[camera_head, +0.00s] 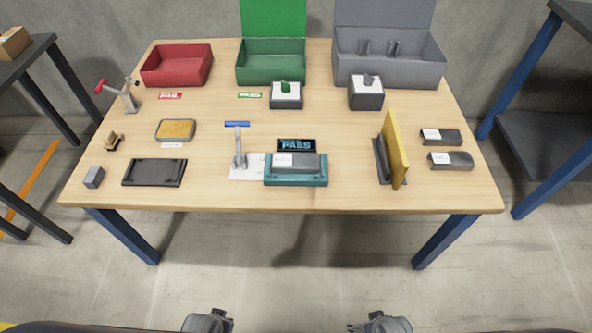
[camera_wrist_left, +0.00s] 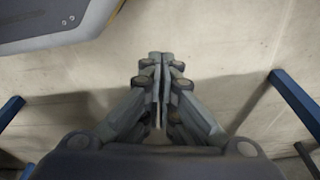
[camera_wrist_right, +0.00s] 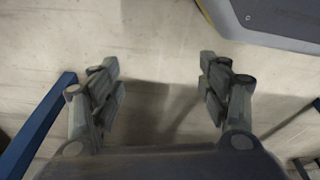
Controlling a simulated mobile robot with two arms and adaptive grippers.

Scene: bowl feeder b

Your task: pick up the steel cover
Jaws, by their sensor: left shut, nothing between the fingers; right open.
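Two grey metal pieces with white labels lie at the right of the table, the back one (camera_head: 440,137) behind the front one (camera_head: 451,161). Another grey metal piece (camera_head: 308,163) sits in a teal fixture (camera_head: 296,182) at the front middle. I cannot tell which of these is the steel cover. My left gripper (camera_head: 208,321) is shut and empty, low in front of the table; its closed fingers show in the left wrist view (camera_wrist_left: 161,85). My right gripper (camera_head: 381,323) is open and empty, also in front of the table, with spread fingers in the right wrist view (camera_wrist_right: 163,90).
A yellow panel (camera_head: 395,150) stands upright in a dark holder left of the right-hand pieces. A toggle clamp (camera_head: 239,150) with a blue handle stands beside the teal fixture. Red (camera_head: 177,66), green (camera_head: 270,68) and grey (camera_head: 390,72) bins line the back. Bare wood lies between items.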

